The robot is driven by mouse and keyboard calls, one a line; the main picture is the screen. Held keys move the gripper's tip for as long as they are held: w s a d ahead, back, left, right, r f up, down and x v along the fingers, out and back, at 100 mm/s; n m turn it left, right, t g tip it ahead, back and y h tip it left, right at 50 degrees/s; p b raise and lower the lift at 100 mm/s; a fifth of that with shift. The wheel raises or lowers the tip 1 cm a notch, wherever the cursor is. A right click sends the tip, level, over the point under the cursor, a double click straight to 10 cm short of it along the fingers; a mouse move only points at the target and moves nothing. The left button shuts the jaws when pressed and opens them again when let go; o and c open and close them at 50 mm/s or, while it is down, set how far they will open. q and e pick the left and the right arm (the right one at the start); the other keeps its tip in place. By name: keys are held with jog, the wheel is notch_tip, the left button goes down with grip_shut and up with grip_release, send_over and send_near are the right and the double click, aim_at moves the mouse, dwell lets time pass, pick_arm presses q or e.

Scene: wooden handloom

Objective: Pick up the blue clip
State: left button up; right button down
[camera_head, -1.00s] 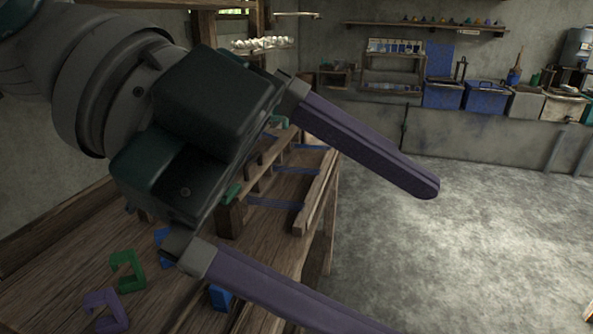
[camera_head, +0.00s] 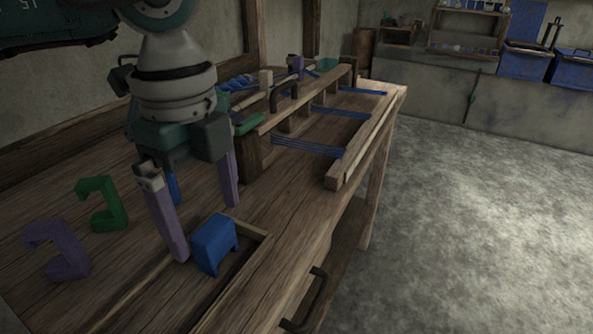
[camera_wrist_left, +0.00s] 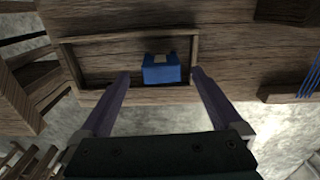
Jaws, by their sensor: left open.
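A blue clip (camera_head: 213,243) stands at the shallow wooden tray (camera_head: 262,250) on the bench. In the left wrist view the clip (camera_wrist_left: 161,72) lies inside the tray (camera_wrist_left: 115,39), against its near side. My left gripper (camera_head: 206,231) is open, its purple fingers pointing down close to the clip. In the left wrist view the clip appears between the fingertips of the gripper (camera_wrist_left: 160,73), with gaps on both sides; I cannot tell how far above it they are. Another blue piece (camera_head: 173,188) is partly hidden behind a finger. My right gripper is not in view.
A green clip (camera_head: 103,205) and a purple clip (camera_head: 58,250) lie to the left on the bench. The wooden loom frame (camera_head: 257,155) with blue threads stands behind the gripper. A dark handle (camera_head: 308,300) sticks out at the bench's front. Open floor is at right.

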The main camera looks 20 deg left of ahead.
aim_at(212, 227)
pick_arm(q)
jog(key=shift+f, duration=1.6)
jog(key=shift+w, duration=0.1)
jog(key=shift+c, duration=0.4)
jog(key=c, duration=1.3)
